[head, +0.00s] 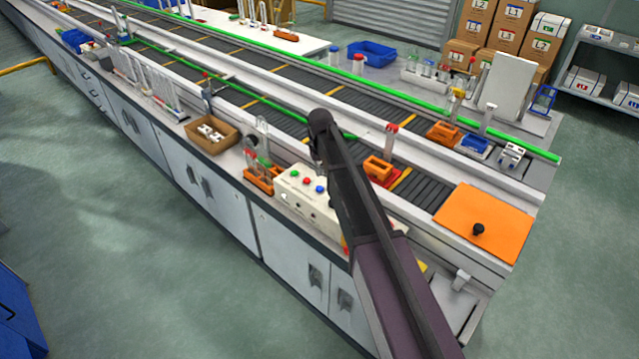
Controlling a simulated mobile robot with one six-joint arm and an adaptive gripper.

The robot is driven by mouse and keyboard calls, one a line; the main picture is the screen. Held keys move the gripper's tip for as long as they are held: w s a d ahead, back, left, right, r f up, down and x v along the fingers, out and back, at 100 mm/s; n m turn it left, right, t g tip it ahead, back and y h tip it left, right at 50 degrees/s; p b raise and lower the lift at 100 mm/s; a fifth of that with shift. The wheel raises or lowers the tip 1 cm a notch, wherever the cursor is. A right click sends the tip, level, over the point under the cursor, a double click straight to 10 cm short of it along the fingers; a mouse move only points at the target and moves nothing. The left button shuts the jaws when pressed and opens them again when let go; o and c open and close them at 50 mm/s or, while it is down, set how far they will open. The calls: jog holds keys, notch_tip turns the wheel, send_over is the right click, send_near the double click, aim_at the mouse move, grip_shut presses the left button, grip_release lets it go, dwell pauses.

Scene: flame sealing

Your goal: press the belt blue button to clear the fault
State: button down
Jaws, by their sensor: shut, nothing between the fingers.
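The belt control box (302,197) is a cream box on the near bench beside the conveyor. Its sloped top carries a green button (294,173), a red button (307,181) and a blue button (320,189) in a row. The blue button is the one nearest my arm. My arm reaches in from the lower right and bends down at its dark end. My gripper (316,156) is small, dark and partly hidden there, shut and empty, and appears above the box behind the buttons. I cannot tell its exact distance from the blue button.
An orange rack (263,180) with glassware stands left of the box, and a cardboard box (212,137) is farther left. The conveyor belt (262,112) runs behind, carrying an orange holder (379,166). An orange plate (484,222) with a black knob covers its near end.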

jog(key=shift+r+p, duration=0.7)
jog(key=shift+r, duration=0.25)
jog(key=s+d+m, duration=0.4)
jog(key=s+d, duration=1.8)
jog(key=s, duration=0.4)
jog(key=shift+d, duration=0.4)
